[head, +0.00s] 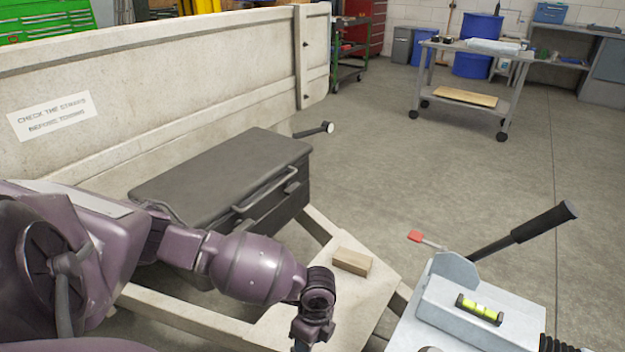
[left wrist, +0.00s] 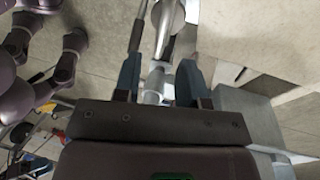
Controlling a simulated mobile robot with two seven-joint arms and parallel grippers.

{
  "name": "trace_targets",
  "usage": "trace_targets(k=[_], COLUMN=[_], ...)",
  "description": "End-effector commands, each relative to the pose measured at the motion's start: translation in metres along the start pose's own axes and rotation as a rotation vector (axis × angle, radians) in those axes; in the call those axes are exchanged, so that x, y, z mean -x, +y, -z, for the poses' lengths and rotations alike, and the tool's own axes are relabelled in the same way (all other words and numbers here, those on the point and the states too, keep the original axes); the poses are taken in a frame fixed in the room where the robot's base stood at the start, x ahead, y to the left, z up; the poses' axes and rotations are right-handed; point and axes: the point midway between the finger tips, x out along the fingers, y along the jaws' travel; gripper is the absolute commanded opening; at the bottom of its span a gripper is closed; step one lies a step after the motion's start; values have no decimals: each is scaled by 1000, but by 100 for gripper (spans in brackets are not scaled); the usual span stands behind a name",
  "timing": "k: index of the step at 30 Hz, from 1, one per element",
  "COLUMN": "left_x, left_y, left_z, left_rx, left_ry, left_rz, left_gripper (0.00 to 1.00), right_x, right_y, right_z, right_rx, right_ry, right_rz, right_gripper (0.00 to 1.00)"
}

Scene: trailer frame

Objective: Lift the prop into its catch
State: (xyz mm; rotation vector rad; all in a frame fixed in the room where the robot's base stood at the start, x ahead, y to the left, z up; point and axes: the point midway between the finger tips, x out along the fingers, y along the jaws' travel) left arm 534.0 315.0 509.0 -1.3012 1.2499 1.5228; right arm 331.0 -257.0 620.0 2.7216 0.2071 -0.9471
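In the left wrist view, a grey metal rod or tube (left wrist: 155,85), possibly the prop, runs between the two blue-grey fingers of my left gripper (left wrist: 158,82). The fingers are apart, with a visible gap on each side of the metal. I cannot tell how deep it sits between them. In the head view my left arm reaches down over the pale trailer frame (head: 283,322), and its fingertips are hidden below the bottom edge. The catch cannot be made out in either view. My right gripper is not in view.
A dark toolbox (head: 215,165) stands by the trailer board (head: 200,70). A wooden block (head: 352,262) lies on the frame. At right, the grey coupling housing (head: 445,295) carries a black-handled lever (head: 525,235), red-tipped lever (head: 415,236) and spirit level (head: 480,309). Open floor lies beyond.

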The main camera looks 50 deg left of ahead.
Motion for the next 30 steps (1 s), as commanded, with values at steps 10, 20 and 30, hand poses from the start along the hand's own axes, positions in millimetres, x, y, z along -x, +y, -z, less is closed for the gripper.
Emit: trace_targets(k=[10,20,30], left_x=[-40,-40,-41], left_y=[1,0,0], left_z=[0,0,0], left_rx=[0,0,0], left_ry=[0,1,1], left_rz=[-2,2,2], left_gripper=[38,38,0], right_x=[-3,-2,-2], right_y=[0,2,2], right_z=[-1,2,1], right_rx=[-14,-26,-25], right_ry=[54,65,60], right_rz=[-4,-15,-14], right_gripper=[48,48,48])
